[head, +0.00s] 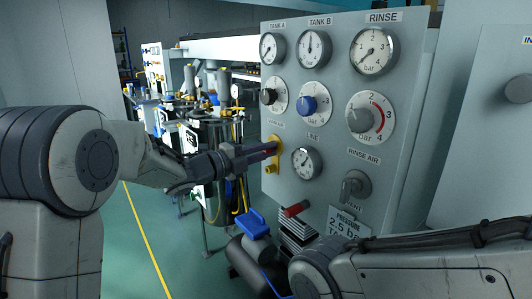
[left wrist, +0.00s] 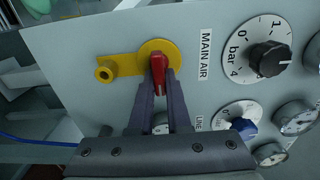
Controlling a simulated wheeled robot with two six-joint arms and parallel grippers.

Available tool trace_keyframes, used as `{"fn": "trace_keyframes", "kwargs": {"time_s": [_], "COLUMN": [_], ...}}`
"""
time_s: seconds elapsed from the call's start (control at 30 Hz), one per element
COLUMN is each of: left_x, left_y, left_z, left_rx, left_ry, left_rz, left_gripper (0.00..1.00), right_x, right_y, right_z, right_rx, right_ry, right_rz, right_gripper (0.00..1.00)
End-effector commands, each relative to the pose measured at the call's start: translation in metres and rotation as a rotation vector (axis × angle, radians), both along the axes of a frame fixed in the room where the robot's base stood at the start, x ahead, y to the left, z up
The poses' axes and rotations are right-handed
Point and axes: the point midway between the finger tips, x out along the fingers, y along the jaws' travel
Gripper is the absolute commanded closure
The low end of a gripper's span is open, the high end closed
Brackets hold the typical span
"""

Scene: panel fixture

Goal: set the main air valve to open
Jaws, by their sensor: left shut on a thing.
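The main air valve has a round yellow base (left wrist: 148,47) with a red handle (left wrist: 158,70). A yellow arm with a round stub (left wrist: 105,73) extends from the base to the left in the left wrist view. The handle points down in that view, crosswise to the yellow arm, beside the MAIN AIR label (left wrist: 205,57). In the head view the yellow valve plate (head: 273,167) is at the panel's left edge. My left gripper (head: 273,149) reaches it from the left. Its fingers (left wrist: 160,95) are shut on the red handle, one on each side. My right gripper is out of view.
The grey panel (head: 400,65) carries several gauges, a black knob (head: 269,96), a blue knob (head: 308,106) and a larger grey regulator knob (head: 360,119). A key-like RINSE AIR valve (head: 354,186) is lower right. A pressure sign (head: 345,222) hangs below.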

Motion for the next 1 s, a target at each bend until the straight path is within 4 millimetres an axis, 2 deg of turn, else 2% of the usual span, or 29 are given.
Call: {"fn": "trace_keyframes", "kwargs": {"time_s": [0.17, 0.2, 0.27, 0.3, 0.67, 0.77, 1.0], "left_x": [0.001, 0.001, 0.001, 0.001, -0.002, -0.009, -0.037], "left_y": [0.001, 0.002, 0.001, 0.001, 0.004, 0.015, 0.054], "left_z": [-0.002, -0.002, -0.002, -0.002, 0.000, 0.000, 0.000], "left_rx": [0.004, 0.003, 0.003, 0.003, 0.001, 0.002, 0.002], "left_ry": [0.003, 0.002, 0.002, 0.002, 0.001, 0.001, 0.002], "left_rz": [0.004, 0.004, 0.004, 0.004, 0.003, 0.004, 0.007], "left_gripper": [1.00, 0.81, 0.58, 0.55, 0.55, 0.55, 0.55], "right_x": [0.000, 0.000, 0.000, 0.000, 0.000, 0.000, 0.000], "right_y": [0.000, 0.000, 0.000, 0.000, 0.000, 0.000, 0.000], "right_z": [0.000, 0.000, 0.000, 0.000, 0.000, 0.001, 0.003], "right_rx": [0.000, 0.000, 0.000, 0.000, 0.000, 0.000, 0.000], "right_ry": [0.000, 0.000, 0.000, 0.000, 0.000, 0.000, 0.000], "right_rz": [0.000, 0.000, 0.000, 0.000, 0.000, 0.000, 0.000], "right_gripper": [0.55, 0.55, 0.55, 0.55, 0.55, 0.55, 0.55]}}
